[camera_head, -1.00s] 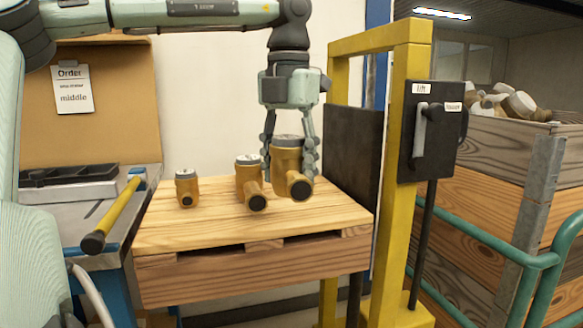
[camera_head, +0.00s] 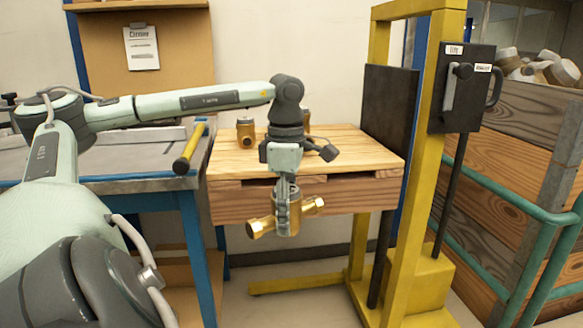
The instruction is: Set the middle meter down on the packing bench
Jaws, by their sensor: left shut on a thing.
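My left gripper (camera_head: 283,200) is shut on a brass meter (camera_head: 288,218). It holds the meter in the air, in front of the pallet-like wooden platform (camera_head: 240,200), with pipe ends pointing left and right. A small brass meter with a grey cap (camera_head: 246,132) stands on the platform at the left. Another meter (camera_head: 306,116) is mostly hidden behind my wrist. The grey-topped bench with blue legs (camera_head: 140,161) stands at the left; my arm covers part of it. My right gripper is out of view.
A yellow bar with a black end (camera_head: 190,148) sticks out at the bench's right edge. A yellow lift frame (camera_head: 408,200) with a black control box (camera_head: 463,88) stands right of the platform. A wooden crate (camera_head: 528,125) with several meters and a green rail are farther right.

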